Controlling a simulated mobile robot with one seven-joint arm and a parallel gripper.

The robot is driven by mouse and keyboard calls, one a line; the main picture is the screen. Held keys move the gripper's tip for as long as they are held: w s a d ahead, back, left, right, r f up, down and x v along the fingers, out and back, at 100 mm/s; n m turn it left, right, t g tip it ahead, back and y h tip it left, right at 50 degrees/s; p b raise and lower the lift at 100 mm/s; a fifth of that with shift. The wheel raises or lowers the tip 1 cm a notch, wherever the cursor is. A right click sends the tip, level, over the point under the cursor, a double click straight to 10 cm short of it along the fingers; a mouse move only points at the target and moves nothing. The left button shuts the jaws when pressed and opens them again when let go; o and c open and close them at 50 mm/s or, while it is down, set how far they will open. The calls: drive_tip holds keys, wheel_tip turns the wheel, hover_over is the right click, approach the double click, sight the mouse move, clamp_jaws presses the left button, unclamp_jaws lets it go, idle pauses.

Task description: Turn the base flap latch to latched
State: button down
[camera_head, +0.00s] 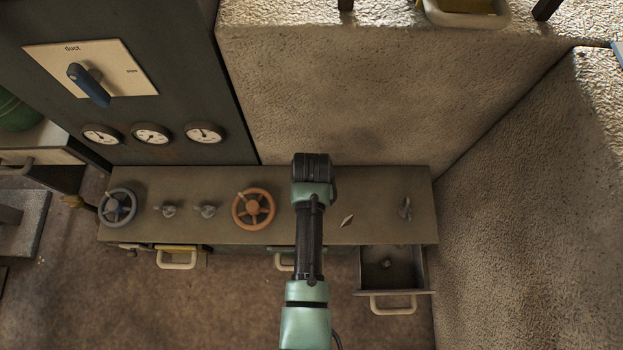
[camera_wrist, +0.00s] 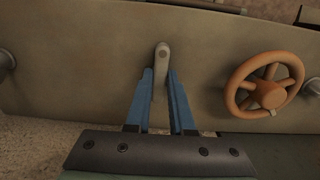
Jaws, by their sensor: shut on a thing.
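A small grey lever (camera_wrist: 161,58), which I take to be the base flap latch, stands on the panel in the wrist view. Its rounded pivot end shows just past the fingertips, and its arm runs back between them. My gripper (camera_wrist: 160,76) has two blue fingers, one on each side of the lever, shut on it. In the head view my own arm covers the gripper and most of the lever. No latch marking is readable.
An orange handwheel (camera_head: 253,209) sits left of my arm in the head view and right of the fingers in the wrist view (camera_wrist: 268,94). A grey handwheel (camera_head: 117,207) is far left. A drawer (camera_head: 388,285) stands open at lower right, below a grey knob (camera_head: 405,208).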

drive_tip(key=shift+r, duration=0.1)
drive_tip(key=n+p, duration=0.3)
drive_tip(key=shift+r, duration=0.15)
drive_tip(key=n+p, duration=0.3)
drive_tip(key=n, duration=0.2)
drive_tip(key=shift+n, duration=0.3)
drive_tip(key=n+p, duration=0.2)
drive_tip(key=n, duration=0.2)
drive_tip(key=shift+f+n+p, duration=0.2)
drive_tip(key=shift+n+p, duration=0.25)
drive_tip(key=shift+n, duration=2.05)
drive_tip(key=c, duration=0.8)
unclamp_jaws()
